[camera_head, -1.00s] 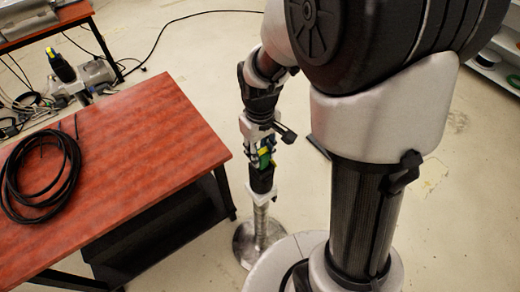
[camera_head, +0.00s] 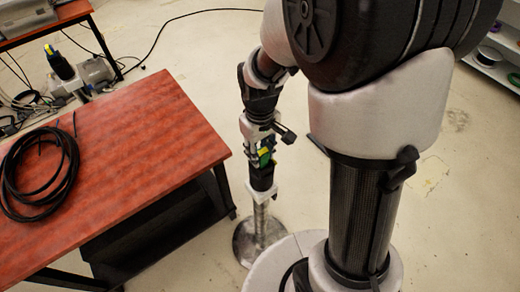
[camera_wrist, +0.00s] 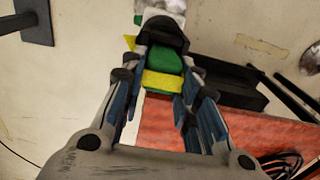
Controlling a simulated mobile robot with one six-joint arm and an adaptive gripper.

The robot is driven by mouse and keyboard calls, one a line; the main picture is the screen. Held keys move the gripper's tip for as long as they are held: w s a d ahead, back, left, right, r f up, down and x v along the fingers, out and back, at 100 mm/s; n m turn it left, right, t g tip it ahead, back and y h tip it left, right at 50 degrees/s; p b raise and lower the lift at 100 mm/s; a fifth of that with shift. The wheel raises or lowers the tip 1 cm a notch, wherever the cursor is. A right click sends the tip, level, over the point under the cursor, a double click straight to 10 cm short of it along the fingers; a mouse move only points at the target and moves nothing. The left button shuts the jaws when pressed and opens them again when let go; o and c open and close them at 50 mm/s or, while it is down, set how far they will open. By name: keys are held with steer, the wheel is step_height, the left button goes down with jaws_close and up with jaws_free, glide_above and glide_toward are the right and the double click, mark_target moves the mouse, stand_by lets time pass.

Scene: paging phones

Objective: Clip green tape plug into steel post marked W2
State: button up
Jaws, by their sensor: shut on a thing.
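My gripper (camera_head: 264,145) is shut on the green tape plug (camera_head: 265,158), above a steel post (camera_head: 260,222) with a round base. In the wrist view my gripper (camera_wrist: 161,78) has blue-lined fingers on both sides of the plug (camera_wrist: 165,60), which is green with a yellow band. A black socket-like part (camera_head: 262,178) sits between the plug and the pale collar at the post's top. The plug lines up with this black part, and whether it is seated in it I cannot tell. No W2 mark is readable.
A red-brown table (camera_head: 120,150) with a coiled black cable (camera_head: 40,170) stands left of the post. A second black piece with yellow tape (camera_head: 60,64) stands behind it near loose cables. A shelf (camera_head: 495,65) is at the far right. Floor behind the post is open.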

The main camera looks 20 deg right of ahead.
mark_target(260, 151)
steer(key=o, duration=0.8)
step_height(260, 151, up, 11)
steer(key=p, duration=0.9)
stand_by(0.4)
